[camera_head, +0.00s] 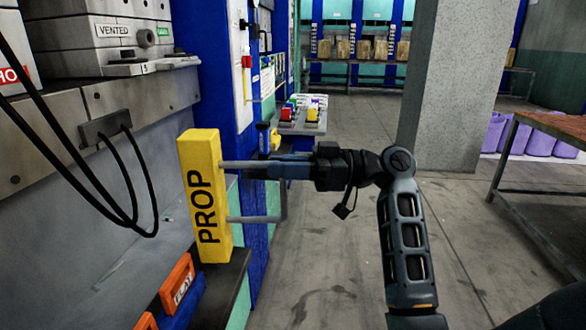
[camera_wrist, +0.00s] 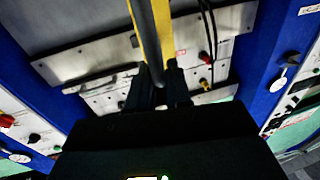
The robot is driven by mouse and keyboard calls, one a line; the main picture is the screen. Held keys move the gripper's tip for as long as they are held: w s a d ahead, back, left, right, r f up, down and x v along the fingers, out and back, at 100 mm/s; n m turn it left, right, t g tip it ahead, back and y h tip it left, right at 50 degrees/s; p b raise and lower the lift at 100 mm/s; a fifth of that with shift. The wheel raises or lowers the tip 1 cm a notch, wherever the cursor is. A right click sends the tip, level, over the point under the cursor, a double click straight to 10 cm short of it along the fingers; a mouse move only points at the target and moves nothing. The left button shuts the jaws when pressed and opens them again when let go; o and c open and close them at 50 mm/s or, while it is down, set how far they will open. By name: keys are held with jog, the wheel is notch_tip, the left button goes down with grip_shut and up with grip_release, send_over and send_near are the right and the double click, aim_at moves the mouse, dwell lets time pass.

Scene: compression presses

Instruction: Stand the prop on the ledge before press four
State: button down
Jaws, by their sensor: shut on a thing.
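The prop (camera_head: 204,195) is a yellow upright block with PROP in black down its front. A grey bar handle (camera_head: 258,219) sticks out from its right side. My gripper (camera_head: 246,168) comes from the right and is shut on the upper part of this handle. The prop's lower end is at the dark ledge (camera_head: 222,285) along the press front; I cannot tell if it touches. In the wrist view the handle (camera_wrist: 146,38) runs between my fingers (camera_wrist: 157,78), with the yellow prop (camera_wrist: 166,32) behind it. No press number is readable.
The press (camera_head: 120,65) with a VENTED label stands at left, with black cables (camera_head: 90,175) hanging before it. A button box (camera_head: 303,115) stands beyond the blue column. The floor (camera_head: 340,260) right of the ledge is clear.

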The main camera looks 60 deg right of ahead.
jog(key=shift+w+a+f+b, duration=0.15)
jog(key=shift+w+a+b, duration=0.1)
jog(key=shift+w, duration=0.35)
jog(key=shift+w+a+f+b, duration=0.1)
jog(key=shift+w+a+b, duration=0.1)
jog(key=shift+w, duration=0.4)
jog(key=w+f+b, duration=0.1)
jog(key=w+a+f+b, duration=0.1)
jog(key=b, duration=0.1)
jog(key=shift+w+f, duration=0.3)
jog(key=shift+w, duration=0.05)
jog(key=shift+f+b, duration=0.1)
jog(key=shift+b, duration=0.2)
jog(key=c, duration=1)
grip_release()
jog(key=shift+o, duration=0.2)
jog(key=shift+f, duration=0.1)
jog(key=shift+s+d, duration=0.1)
jog(key=v, duration=0.7)
jog(key=shift+s+d, duration=0.15)
jog(key=shift+s, duration=0.1)
